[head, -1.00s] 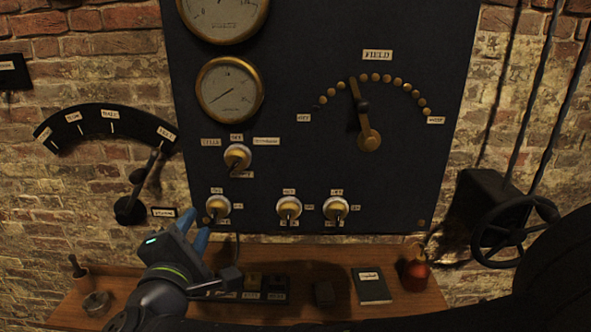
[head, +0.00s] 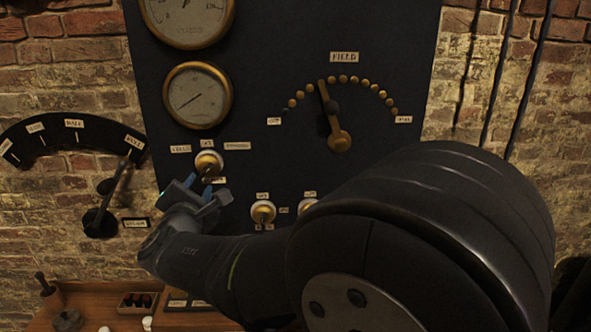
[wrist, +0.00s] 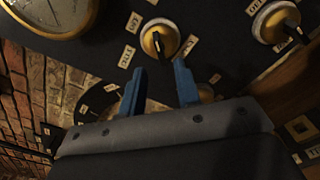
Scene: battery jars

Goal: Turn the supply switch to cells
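The supply switch (head: 209,161) is a brass and white knob with a black handle on the dark panel. In the head view the CELLS label (head: 180,149) is at its upper left, a short label is above and DYNAMO (head: 236,146) is at its right. In the wrist view the switch (wrist: 159,39) shows just beyond the fingertips, its black handle towards the fingers, and the CELLS label (wrist: 126,56) is at its lower left. My gripper (head: 212,184) is just below the switch; its blue fingers (wrist: 158,72) are apart, with nothing visibly between them.
Lower switches (head: 263,212) sit to the right of my gripper; my arm covers part of that row. A gauge (head: 198,95) is above, the field lever (head: 335,130) at the upper right. A quadrant lever (head: 108,197) stands left; a wooden shelf (head: 88,296) is below.

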